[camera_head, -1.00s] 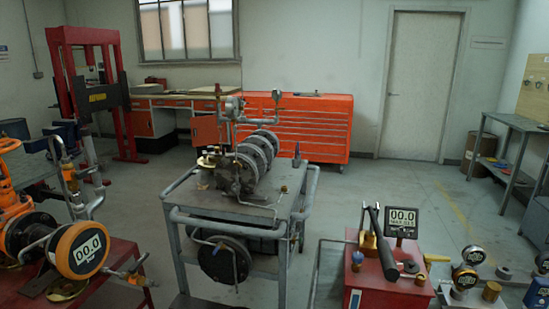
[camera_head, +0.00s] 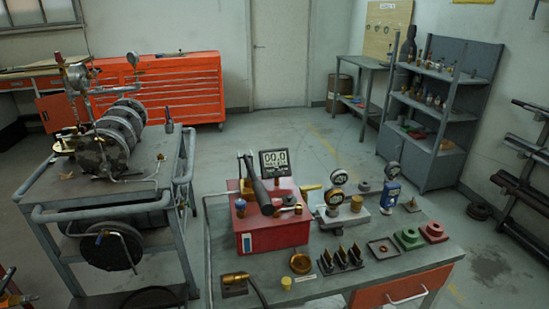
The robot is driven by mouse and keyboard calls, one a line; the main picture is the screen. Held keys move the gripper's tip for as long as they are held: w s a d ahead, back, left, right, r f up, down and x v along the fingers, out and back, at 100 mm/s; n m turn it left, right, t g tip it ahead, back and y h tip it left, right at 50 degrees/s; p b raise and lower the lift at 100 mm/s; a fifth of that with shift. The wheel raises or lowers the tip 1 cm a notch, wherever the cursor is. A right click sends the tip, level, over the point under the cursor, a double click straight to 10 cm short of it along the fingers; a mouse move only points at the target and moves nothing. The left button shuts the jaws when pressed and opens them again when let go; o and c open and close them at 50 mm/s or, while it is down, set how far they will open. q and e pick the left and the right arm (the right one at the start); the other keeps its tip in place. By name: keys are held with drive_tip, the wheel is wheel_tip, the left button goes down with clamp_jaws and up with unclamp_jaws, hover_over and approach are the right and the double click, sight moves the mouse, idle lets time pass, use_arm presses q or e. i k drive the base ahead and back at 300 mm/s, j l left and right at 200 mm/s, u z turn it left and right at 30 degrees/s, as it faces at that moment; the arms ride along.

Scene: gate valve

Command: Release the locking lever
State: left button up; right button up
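I cannot pick out a locking lever with certainty. A grey cart (camera_head: 50,190) at the left carries a grey flanged valve assembly (camera_head: 105,145) with a gauge and pipework. A red box (camera_head: 270,228) on the grey workbench has a black-handled lever (camera_head: 258,188) tilted up to the left and a digital display (camera_head: 279,162) reading about 00.0. Neither of my grippers shows in the head view.
The workbench (camera_head: 400,270) also holds gauges (camera_head: 337,190), a red block (camera_head: 433,232), a green block (camera_head: 408,238) and small black fittings (camera_head: 340,260). A shelf rack (camera_head: 435,115) and an orange tool cabinet (camera_head: 160,90) stand behind. Floor is clear between.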

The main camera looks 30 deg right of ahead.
sight(339, 225)
drive_tip(key=z, duration=1.3)
